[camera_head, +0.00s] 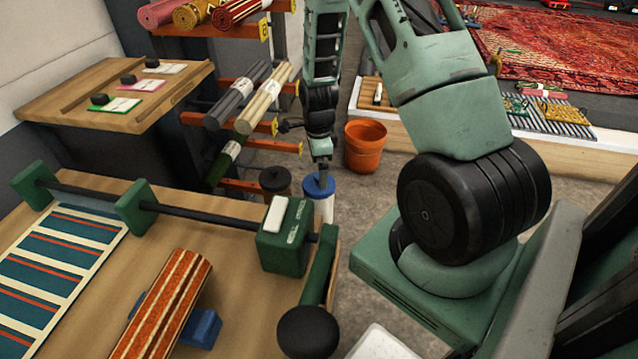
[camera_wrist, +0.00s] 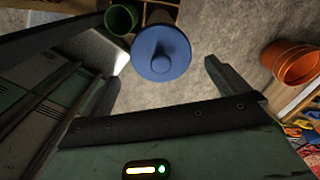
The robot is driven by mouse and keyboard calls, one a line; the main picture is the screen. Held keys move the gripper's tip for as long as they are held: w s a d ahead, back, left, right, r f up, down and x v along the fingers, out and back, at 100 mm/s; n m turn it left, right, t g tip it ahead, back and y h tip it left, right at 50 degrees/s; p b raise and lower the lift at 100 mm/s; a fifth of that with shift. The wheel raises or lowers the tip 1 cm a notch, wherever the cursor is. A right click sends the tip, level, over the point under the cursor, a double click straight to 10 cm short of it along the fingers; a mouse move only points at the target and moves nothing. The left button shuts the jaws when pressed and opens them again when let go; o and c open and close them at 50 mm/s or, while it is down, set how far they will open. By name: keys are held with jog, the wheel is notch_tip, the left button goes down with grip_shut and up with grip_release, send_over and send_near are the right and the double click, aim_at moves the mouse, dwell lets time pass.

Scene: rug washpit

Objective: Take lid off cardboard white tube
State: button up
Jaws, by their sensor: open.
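The white cardboard tube (camera_head: 324,208) stands upright beyond the right end of the workbench, with a blue round lid (camera_head: 312,189) on its top. The lid has a small raised knob in the middle, seen from above in the wrist view (camera_wrist: 160,52). My gripper (camera_head: 322,166) points down above the lid in the head view and partly covers it. In the wrist view, my gripper (camera_wrist: 160,80) is open and empty, with a finger on either side of the view and the lid ahead between them. I cannot tell the exact gap to the knob. The tube's lower part is hidden by the bench equipment.
A brown tube with a dark lid (camera_head: 275,180) stands left of the white one. An orange bucket (camera_head: 365,147) is behind on the right. The workbench (camera_head: 90,335) with a green roller device (camera_head: 284,240) lies in front. A rack of rolled rugs (camera_head: 250,95) is behind.

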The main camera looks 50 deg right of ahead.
notch_tip(320, 180, down, 4)
jog(key=shift+d+f, duration=0.1)
jog(key=shift+f, duration=0.15)
jog(key=c, duration=0.8)
jog(key=shift+o, duration=0.2)
